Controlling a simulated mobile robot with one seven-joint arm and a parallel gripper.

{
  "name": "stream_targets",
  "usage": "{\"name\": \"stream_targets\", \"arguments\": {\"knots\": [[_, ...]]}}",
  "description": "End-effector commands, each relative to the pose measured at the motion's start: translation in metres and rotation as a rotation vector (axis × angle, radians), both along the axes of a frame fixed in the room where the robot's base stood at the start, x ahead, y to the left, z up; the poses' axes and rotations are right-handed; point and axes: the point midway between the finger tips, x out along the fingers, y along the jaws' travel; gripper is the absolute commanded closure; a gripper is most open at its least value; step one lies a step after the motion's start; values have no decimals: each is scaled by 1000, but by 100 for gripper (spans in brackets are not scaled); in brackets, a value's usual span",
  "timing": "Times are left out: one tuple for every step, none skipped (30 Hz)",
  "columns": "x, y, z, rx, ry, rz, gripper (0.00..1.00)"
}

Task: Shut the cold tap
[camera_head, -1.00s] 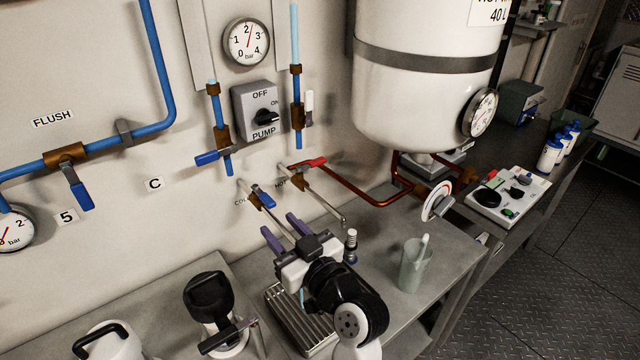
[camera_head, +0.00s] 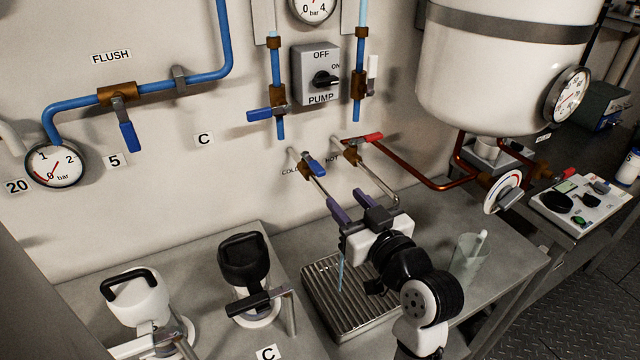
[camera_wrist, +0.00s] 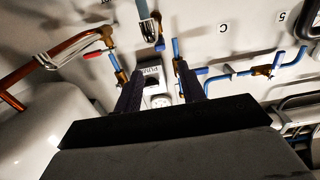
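A thin light-blue water stream (camera_head: 341,274) falls into the ribbed drip tray (camera_head: 309,301). My gripper (camera_head: 345,195) is open and empty, its two purple fingers apart. It is in front of the cold tap, below and right of the lever, not touching it as far as I see. In the wrist view the blue lever (camera_wrist: 159,45) shows beyond the fingertips. My fingers and arm hide part of the spout.
The hot tap (camera_head: 351,156) with a red lever is just right of the cold tap. Above are the pump switch (camera_head: 316,74) and a blue-levered valve (camera_head: 268,114). A clear cup (camera_head: 468,258) stands right of my arm. Black-handled vessels (camera_head: 243,265) stand at left.

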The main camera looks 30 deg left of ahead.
Motion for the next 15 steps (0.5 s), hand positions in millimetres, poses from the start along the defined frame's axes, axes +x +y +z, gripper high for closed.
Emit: {"name": "stream_targets", "arguments": {"knots": [[0,2,-5,1,-5,0,60],[0,3,-5,1,-6,-2,60],[0,3,-5,2,-6,-3,60],[0,4,-5,4,-6,-4,60],[0,5,-5,4,-5,-6,60],[3,10,0,4,-1,-5,60],[7,17,3,4,3,-3,60],[10,23,3,4,3,-3,60],[15,31,3,4,2,-3,60],[18,37,4,4,3,-3,60],[22,43,5,4,5,-2,60],[26,50,5,4,5,-4,60],[29,55,4,3,4,-4,60],[33,61,4,5,4,-4,60],[37,67,4,3,4,-5,60]]}}
